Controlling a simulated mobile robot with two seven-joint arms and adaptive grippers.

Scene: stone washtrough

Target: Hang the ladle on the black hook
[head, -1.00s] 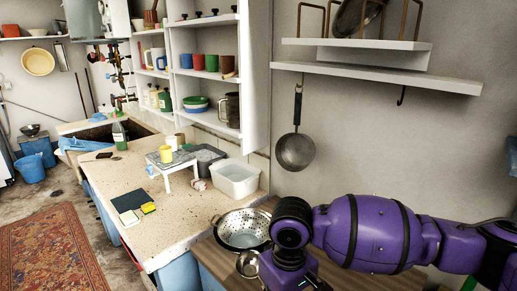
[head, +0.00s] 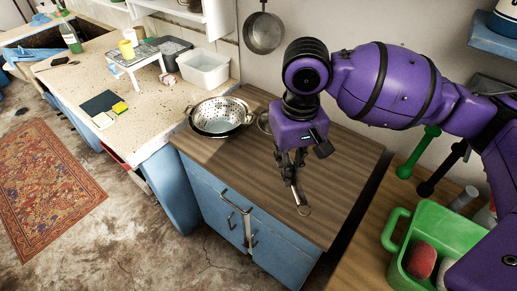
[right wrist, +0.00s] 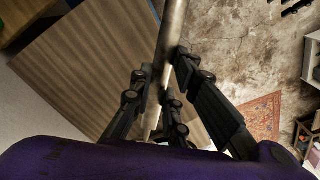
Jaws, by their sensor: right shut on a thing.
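The ladle is metal. Its handle (head: 297,197) sticks out below my right gripper (head: 291,178) over the wooden counter and ends in a small loop. In the right wrist view the fingers (right wrist: 160,75) are shut on the pale handle (right wrist: 172,30). I cannot tell whether the ladle touches the counter. The black hook is outside both current views. My left gripper is not in view.
A colander (head: 219,117) stands on the wooden counter (head: 335,165) left of my gripper. A pan (head: 263,33) hangs on the wall behind. A green caddy (head: 435,238) stands at the right. The counter's front part is mostly clear.

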